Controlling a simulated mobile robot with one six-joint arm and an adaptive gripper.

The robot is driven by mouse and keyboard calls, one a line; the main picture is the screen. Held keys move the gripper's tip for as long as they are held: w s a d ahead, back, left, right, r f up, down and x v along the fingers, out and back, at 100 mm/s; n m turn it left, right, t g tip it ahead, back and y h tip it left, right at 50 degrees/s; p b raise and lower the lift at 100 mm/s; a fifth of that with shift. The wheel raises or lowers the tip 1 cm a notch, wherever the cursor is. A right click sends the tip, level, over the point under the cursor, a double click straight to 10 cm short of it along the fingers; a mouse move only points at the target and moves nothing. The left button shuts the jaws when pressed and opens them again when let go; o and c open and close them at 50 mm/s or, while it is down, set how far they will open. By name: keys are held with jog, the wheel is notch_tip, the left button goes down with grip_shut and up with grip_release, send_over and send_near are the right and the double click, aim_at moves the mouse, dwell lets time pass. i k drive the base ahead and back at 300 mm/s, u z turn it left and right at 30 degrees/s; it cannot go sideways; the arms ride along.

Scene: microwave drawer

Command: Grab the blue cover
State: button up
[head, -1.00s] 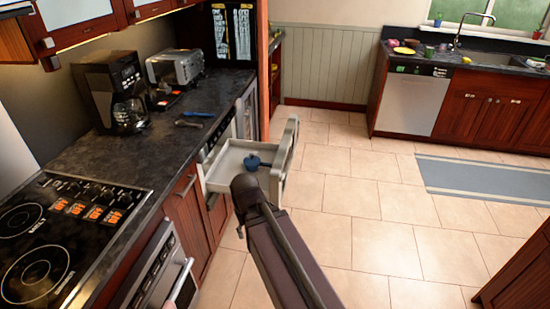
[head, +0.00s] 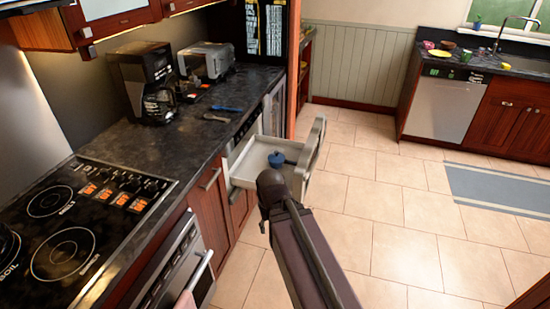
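The blue cover (head: 277,159) is a small round blue thing with a knob-like top, lying in the open white microwave drawer (head: 246,172). A short dark bar shows beside it, and I cannot tell whether that is part of it. My dark arm reaches in from the bottom of the head view, and its bent end covers the near right part of the drawer. My gripper's fingers are hidden behind my own arm, so their distance from the cover does not show.
The drawer's tall front panel (head: 312,157) stands out over the tiled floor. On the dark counter (head: 190,140) are a coffee maker (head: 145,85), a toaster (head: 207,60) and a blue-handled tool (head: 227,108). A stove (head: 75,225) is at left. The floor at right is open.

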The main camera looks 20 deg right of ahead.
aim_at(280, 157)
jog(key=u, duration=0.3)
jog(key=i, duration=1)
jog(key=z, duration=0.35)
